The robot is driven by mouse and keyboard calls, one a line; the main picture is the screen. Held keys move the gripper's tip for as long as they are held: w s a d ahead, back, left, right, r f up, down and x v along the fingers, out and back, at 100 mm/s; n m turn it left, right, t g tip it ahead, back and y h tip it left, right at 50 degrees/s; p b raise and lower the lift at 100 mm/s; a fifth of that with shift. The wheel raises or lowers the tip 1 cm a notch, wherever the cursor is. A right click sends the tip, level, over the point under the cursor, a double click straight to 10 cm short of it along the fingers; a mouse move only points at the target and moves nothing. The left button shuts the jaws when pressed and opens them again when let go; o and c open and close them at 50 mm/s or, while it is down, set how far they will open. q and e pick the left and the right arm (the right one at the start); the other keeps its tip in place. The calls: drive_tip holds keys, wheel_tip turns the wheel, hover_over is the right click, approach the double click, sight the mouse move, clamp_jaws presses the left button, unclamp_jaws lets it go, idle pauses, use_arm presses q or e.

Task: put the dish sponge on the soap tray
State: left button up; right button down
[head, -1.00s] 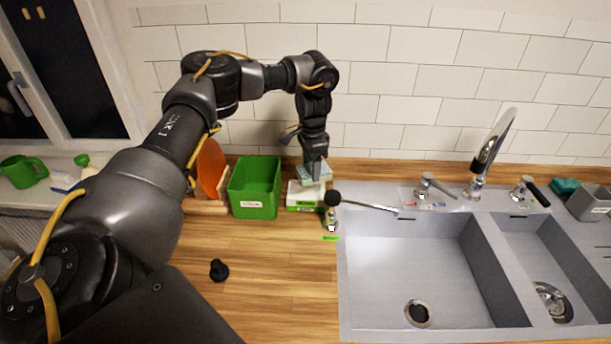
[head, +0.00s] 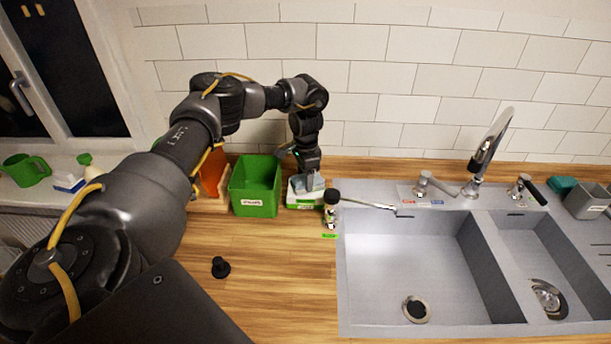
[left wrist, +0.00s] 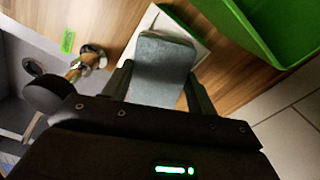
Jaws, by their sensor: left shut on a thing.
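The dish sponge (left wrist: 162,62) is a grey-teal block between the two fingers of my left gripper (left wrist: 159,82) in the left wrist view. In the head view, the left gripper (head: 307,178) points down at the back of the counter, and the sponge (head: 314,184) shows just under it. The soap tray (head: 305,199) is white with a green front, right of the green bin. The sponge is low over the tray; whether it touches is hard to tell. The tray's white top (left wrist: 181,28) shows around the sponge in the left wrist view. My right gripper is not in view.
A green bin (head: 254,187) stands close on the left of the tray. A black-knobbed item (head: 331,206) stands close on the right, beside the sink (head: 410,260). A small black object (head: 220,267) lies on the counter, otherwise clear there.

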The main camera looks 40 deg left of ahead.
use_arm(q)
drive_tip(key=shift+f, duration=0.1)
drive_tip(key=o, duration=0.9)
drive_tip(key=shift+f, duration=0.1)
wheel_tip(320, 180, up, 3)
drive_tip(key=shift+w+f+b, duration=0.1)
drive_tip(key=shift+w+b, duration=0.05)
drive_tip(key=shift+b, duration=0.5)
wheel_tip(320, 180, up, 10)
drive_tip(key=shift+f, duration=0.2)
drive_tip(key=shift+p, duration=0.3)
